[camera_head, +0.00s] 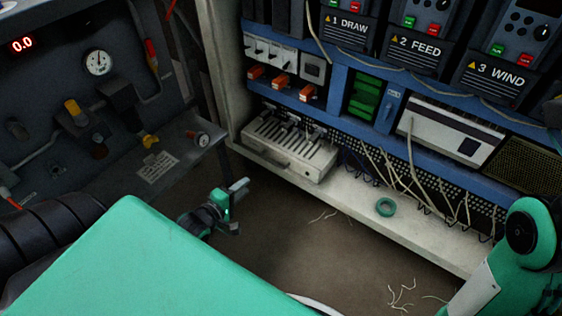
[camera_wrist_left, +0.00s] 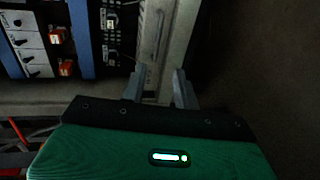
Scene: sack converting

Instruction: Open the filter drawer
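The filter drawer (camera_head: 315,171) seems to be the pale grey slotted unit low in the cabinet, with a long plain front. In the left wrist view the pale panel with a bar-like handle (camera_wrist_left: 160,38) appears to be its front, lying just beyond the fingertips. My left gripper (camera_head: 238,205) is open and empty, in front of and below the drawer in the head view. In the left wrist view its two fingers (camera_wrist_left: 158,88) stand apart with nothing between them. My right arm shows at the right edge, but its gripper is out of view.
A white shelf (camera_head: 350,205) runs along the cabinet bottom, with a green tape roll (camera_head: 386,207) and hanging loose wires (camera_head: 420,185). A dark gauge panel (camera_head: 60,110) stands at left. Wire scraps (camera_head: 402,296) lie on the floor. The floor before the drawer is otherwise clear.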

